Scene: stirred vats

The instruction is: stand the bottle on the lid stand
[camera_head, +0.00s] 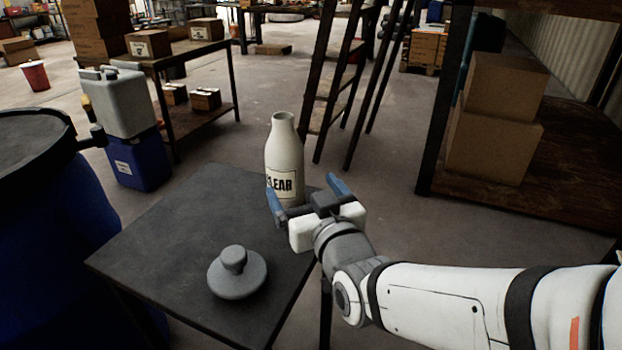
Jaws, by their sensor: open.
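A white bottle (285,150) with a label reading "CLEAR" is upright at the far right part of a small dark square-topped table (178,232), which appears to be the lid stand. A grey round lid (237,275) with a knob lies on the near part of the same top. My gripper (303,189) is open, its blue-tipped fingers apart. It is at the lower right of the bottle, with the left finger in front of the bottle's lower part. The bottle's base is partly hidden, so its contact with the top cannot be seen clearly.
A large blue vat (55,225) with a dark top stands at the left. A grey jerrycan (118,100) sits on a blue container (140,160) beside it. A ladder (335,80) stands behind the bottle. Shelving with cardboard boxes (490,135) is at the right. The table's middle is clear.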

